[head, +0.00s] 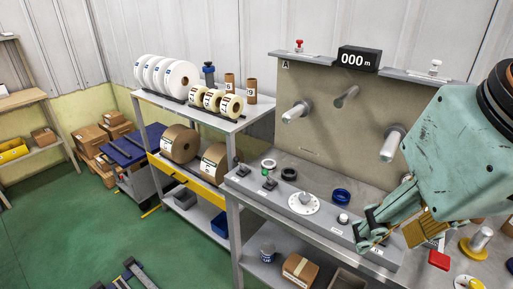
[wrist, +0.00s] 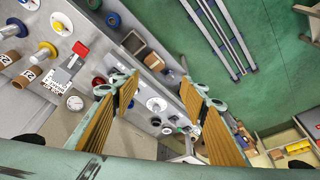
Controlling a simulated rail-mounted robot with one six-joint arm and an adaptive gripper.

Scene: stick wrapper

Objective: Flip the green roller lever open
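My gripper (head: 385,229), teal with orange-brown ribbed pads, hangs over the right front of the machine's grey bench. In the wrist view my gripper (wrist: 163,88) has its two fingers wide apart with nothing between them.
The upright panel (head: 335,110) carries several grey spindles and a "000 m" counter (head: 359,59). Rolls fill the left shelf (head: 190,100).

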